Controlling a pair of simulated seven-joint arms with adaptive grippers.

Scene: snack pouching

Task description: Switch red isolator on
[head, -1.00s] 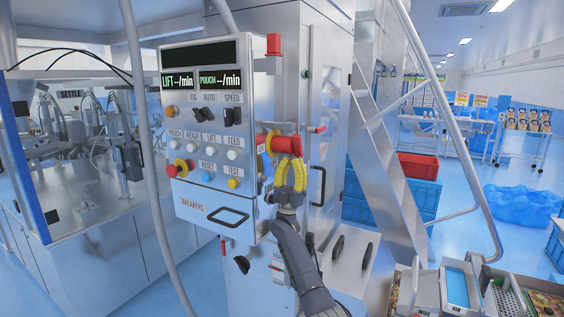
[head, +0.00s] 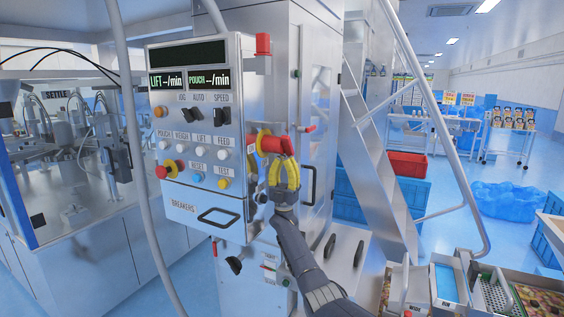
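The red isolator (head: 271,144) sticks out from the right side of the grey control cabinet, on a yellow backing. My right gripper (head: 283,162) comes up from below with its two yellow fingers apart and their tips at the red handle. The fingertips overlap the handle's lower edge, so I cannot tell whether they grip it or only stand around it. The handle's exact on or off position is not readable. My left gripper is not in view.
The cabinet front (head: 198,130) carries displays, knobs, coloured buttons and a red-and-yellow stop button (head: 171,168). A red beacon (head: 263,44) stands above the isolator. A door handle (head: 309,185) lies just right of the gripper. Bins (head: 447,283) stand lower right.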

